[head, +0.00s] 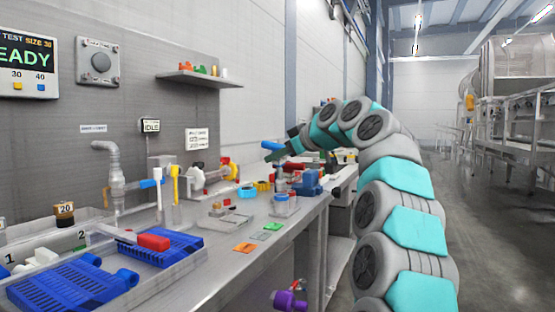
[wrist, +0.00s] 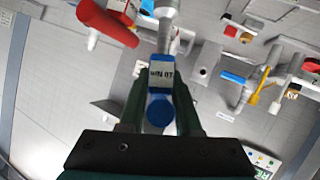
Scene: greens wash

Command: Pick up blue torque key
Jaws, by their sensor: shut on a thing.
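The blue torque key (wrist: 160,62) is between the two dark fingers of my gripper (wrist: 161,85) in the wrist view. It has a pale label with upside-down print, a round blue end near my palm and a grey shaft pointing away. My gripper is shut on its blue handle. In the head view my gripper (head: 276,152) is above the far part of the bench, near the blue vise (head: 309,184). The key is too small and covered there to make out clearly.
A red-handled tool (wrist: 106,24) is close beside the key's shaft in the wrist view. Blue baskets (head: 75,283) lie in the sink at the near left. Small coloured plates (head: 244,247) lie near the bench edge. The aisle floor (head: 490,240) on the right is clear.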

